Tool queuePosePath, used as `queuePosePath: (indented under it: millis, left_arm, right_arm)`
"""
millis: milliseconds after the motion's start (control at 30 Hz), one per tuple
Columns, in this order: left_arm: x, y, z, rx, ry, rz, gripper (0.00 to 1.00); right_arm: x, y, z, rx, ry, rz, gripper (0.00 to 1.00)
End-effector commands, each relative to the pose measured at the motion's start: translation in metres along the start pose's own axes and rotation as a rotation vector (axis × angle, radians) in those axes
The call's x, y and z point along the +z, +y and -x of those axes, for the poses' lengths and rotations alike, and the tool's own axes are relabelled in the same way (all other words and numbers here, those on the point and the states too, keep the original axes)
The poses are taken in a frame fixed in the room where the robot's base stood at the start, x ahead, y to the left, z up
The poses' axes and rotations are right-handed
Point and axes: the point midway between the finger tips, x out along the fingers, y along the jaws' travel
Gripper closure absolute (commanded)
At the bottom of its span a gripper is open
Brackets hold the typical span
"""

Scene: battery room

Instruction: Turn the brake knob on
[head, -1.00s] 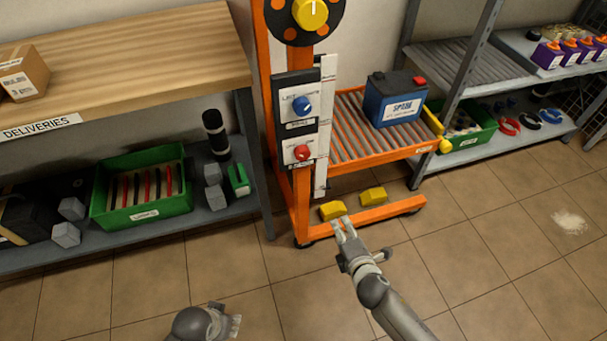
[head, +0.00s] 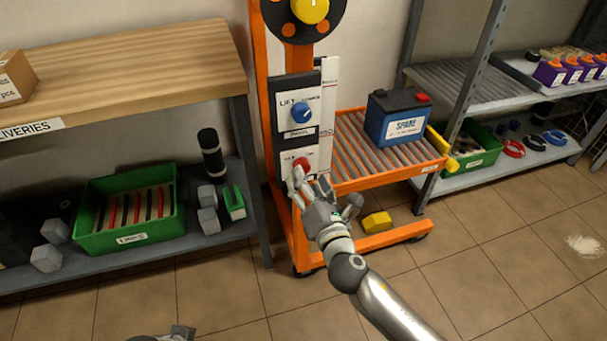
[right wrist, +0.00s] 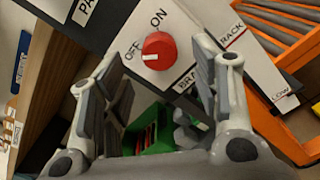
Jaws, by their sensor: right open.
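The red brake knob (head: 301,163) is on a white label plate low on the front of the orange lift cart. The right wrist view shows the knob (right wrist: 158,48) with OFF printed to its left and ON above it. The knob's white mark lies at its lower left edge, on the OFF side. My right gripper (head: 309,184) is open just in front of the knob. In the wrist view its fingers (right wrist: 160,62) stand on either side of the knob, and I see no contact. My left gripper (head: 180,332) barely shows at the bottom edge.
A blue lift knob (head: 301,112) sits above the brake knob, and a yellow dial (head: 310,8) is higher up. A battery (head: 398,116) stands on the cart's roller shelf (head: 350,150). A workbench (head: 120,70) is on the left.

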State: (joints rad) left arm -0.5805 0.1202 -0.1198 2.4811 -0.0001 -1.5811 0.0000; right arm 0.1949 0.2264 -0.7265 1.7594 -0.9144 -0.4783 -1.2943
Motion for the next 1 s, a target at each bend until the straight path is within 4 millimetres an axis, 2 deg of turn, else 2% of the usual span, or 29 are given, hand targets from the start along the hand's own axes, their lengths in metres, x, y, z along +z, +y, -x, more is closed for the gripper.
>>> queuePosePath:
  millis: [100, 233, 600, 967, 1000]
  left_arm:
    - [0.001, 0.0, -0.005, 0.0, 0.0, 0.0, 0.6]
    - [0.002, 0.0, -0.006, 0.0, 0.0, 0.0, 0.6]
    - [0.002, 0.0, -0.007, 0.0, 0.001, 0.0, 0.6]
    - [0.002, 0.0, -0.007, 0.0, 0.001, 0.0, 0.6]
    - [0.002, 0.0, -0.007, 0.0, 0.001, 0.0, 0.6]
  right_arm:
    - [-0.001, 0.0, -0.02, 0.001, 0.0, -0.001, 0.44]
    - [-0.001, -0.001, -0.033, 0.001, 0.0, 0.0, 0.44]
    - [-0.001, 0.0, -0.039, 0.0, 0.002, -0.002, 0.44]
    - [-0.001, 0.0, -0.039, 0.0, 0.001, -0.002, 0.89]
    - [-0.001, 0.0, -0.039, 0.0, 0.001, -0.002, 0.89]
